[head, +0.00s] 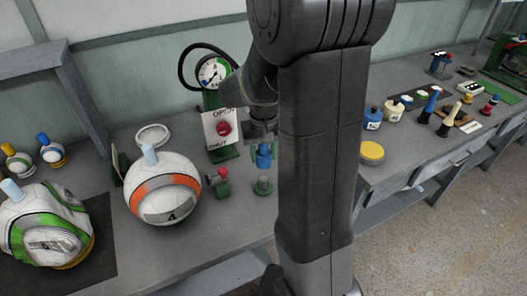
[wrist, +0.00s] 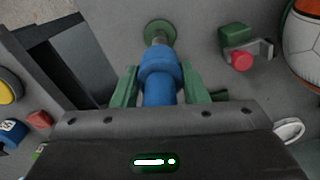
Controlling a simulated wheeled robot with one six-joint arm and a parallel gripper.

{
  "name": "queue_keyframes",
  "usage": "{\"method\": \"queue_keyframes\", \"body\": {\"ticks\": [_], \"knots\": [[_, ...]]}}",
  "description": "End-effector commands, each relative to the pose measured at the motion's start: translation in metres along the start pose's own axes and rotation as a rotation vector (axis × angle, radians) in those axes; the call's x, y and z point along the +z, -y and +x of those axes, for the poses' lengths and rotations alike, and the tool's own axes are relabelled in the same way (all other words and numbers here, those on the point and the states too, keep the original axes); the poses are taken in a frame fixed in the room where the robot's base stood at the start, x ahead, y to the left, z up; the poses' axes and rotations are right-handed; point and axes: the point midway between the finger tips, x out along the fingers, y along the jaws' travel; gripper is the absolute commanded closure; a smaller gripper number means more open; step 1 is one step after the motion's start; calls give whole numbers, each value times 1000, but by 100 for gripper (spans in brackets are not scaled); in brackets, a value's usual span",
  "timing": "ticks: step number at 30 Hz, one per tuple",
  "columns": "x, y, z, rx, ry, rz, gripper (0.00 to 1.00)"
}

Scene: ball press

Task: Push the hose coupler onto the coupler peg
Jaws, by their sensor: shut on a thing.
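The blue hose coupler (wrist: 160,75) is between the two green fingers of my gripper (wrist: 160,82), which is shut on it. The head view also shows the coupler (head: 264,153), upright beneath my wrist. In the head view the green base (head: 262,188) sits on the bench under the coupler. I cannot tell whether coupler and peg touch.
A green block with a red knob (head: 222,180) and an orange-white ball (head: 163,190) stand left of the peg. A gauge (head: 213,73) and an open/shut sign panel (head: 221,128) stand behind. A yellow-lidded tin (head: 372,153) is to the right.

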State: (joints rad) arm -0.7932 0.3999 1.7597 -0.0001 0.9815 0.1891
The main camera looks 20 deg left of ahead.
Motion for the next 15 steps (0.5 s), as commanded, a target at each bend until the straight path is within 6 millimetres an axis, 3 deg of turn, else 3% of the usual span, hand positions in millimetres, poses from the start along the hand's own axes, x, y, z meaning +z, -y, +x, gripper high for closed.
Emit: {"method": "queue_keyframes", "body": {"ticks": [15], "knots": [[0, 0, 46, 0, 1, 0, 87]]}}
